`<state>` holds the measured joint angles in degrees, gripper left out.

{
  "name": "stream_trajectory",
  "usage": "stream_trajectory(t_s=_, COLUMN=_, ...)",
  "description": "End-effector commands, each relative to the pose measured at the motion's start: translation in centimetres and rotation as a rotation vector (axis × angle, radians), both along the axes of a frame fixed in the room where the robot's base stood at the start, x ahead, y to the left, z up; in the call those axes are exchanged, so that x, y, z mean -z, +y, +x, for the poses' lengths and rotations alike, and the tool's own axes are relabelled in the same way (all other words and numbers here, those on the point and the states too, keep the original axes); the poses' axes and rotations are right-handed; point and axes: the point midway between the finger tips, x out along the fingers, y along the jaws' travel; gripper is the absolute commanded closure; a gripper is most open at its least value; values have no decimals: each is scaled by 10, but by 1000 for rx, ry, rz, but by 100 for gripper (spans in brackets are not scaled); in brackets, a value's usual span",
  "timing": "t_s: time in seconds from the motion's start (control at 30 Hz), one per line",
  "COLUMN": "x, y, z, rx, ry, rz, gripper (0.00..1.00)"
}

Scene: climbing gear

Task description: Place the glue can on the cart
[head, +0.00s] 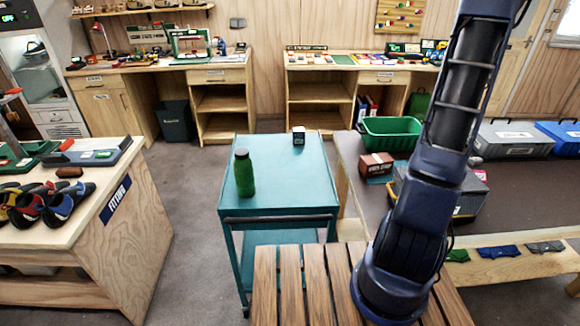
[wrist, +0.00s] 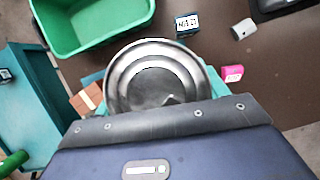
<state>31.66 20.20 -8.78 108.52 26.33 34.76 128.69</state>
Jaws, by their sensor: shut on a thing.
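The glue can (wrist: 155,75) appears in the wrist view as a round silver metal lid with raised rings. My gripper (wrist: 155,100) is shut on it, and its dark body hides the can's near part. The can is above or beside the dark bench; its height is unclear. The teal cart (head: 278,190) stands left of the bench in the head view, and part of it shows at the left of the wrist view (wrist: 32,115). On the cart are a green bottle (head: 244,174) and a small dark box (head: 298,136). The head view shows neither gripper nor can.
The dark bench (head: 350,150) holds a green bin (head: 388,133), a brown box (head: 376,164), grey-lidded cases (head: 512,139) and a pink item (wrist: 232,73). A slatted wooden surface (head: 290,285) lies in front of the cart. The cart's right and front top is clear.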

Motion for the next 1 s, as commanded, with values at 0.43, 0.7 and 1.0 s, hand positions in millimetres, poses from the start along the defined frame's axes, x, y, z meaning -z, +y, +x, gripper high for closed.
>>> stream_trajectory(t_s=0.43, x=-11, y=182, z=52, rx=-370, ry=-1, rz=-1, gripper=68)
stream_trajectory(t_s=0.7, x=-16, y=295, z=58, rx=-601, ry=-1, rz=-1, gripper=68)
stream_trajectory(t_s=1.0, x=-23, y=419, z=40, rx=-864, ry=-2, rz=-1, gripper=68)
